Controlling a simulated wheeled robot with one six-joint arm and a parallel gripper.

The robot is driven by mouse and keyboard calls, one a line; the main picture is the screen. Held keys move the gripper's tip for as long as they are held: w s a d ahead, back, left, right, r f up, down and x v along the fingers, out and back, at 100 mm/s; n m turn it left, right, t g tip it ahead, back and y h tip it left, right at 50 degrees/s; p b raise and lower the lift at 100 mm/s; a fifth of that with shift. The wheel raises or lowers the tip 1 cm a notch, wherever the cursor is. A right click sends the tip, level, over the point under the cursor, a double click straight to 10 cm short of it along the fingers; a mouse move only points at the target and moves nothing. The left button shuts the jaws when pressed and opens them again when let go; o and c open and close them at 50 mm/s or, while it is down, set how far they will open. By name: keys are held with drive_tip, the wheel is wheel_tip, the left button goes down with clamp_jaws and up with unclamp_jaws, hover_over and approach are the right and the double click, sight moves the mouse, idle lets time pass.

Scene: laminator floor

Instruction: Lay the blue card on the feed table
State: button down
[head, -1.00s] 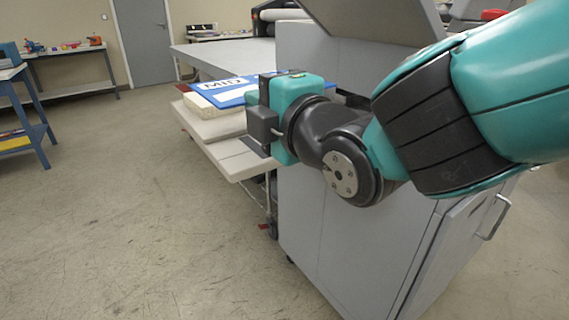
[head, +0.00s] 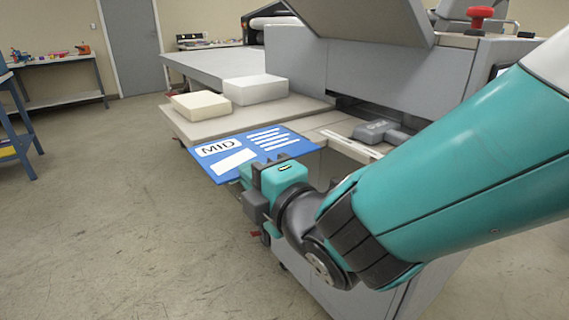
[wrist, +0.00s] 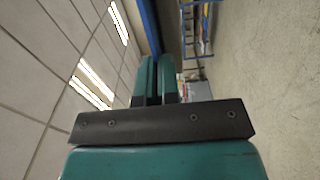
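The blue card (head: 262,139), marked "MID" with white panels and lines, is held out flat at my gripper (head: 268,163). My gripper is shut on the card's near edge. The card appears raised, in front of and partly overlapping a pale table (head: 188,128) on the machine's front, which looks like the feed table. I cannot tell the gap between them. In the wrist view the fingers (wrist: 158,82) are close together, and the card (wrist: 149,25) shows edge-on as a thin blue strip between them.
A cream block (head: 201,105) and a white block (head: 256,89) lie on the pale table's back part. A dark grey object (head: 383,131) lies at its right. A raised grey cover (head: 365,20) overhangs the machine. A long grey surface (head: 215,68) lies behind.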

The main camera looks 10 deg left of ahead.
drive_tip(key=shift+f, duration=0.15)
drive_tip(key=c, duration=1.3)
unclamp_jaws()
drive_tip(key=shift+c, duration=0.2)
drive_tip(key=b+v, duration=0.5)
drive_tip(key=v, duration=0.7)
drive_tip(key=shift+r, duration=0.25)
drive_tip(key=shift+w, duration=0.1)
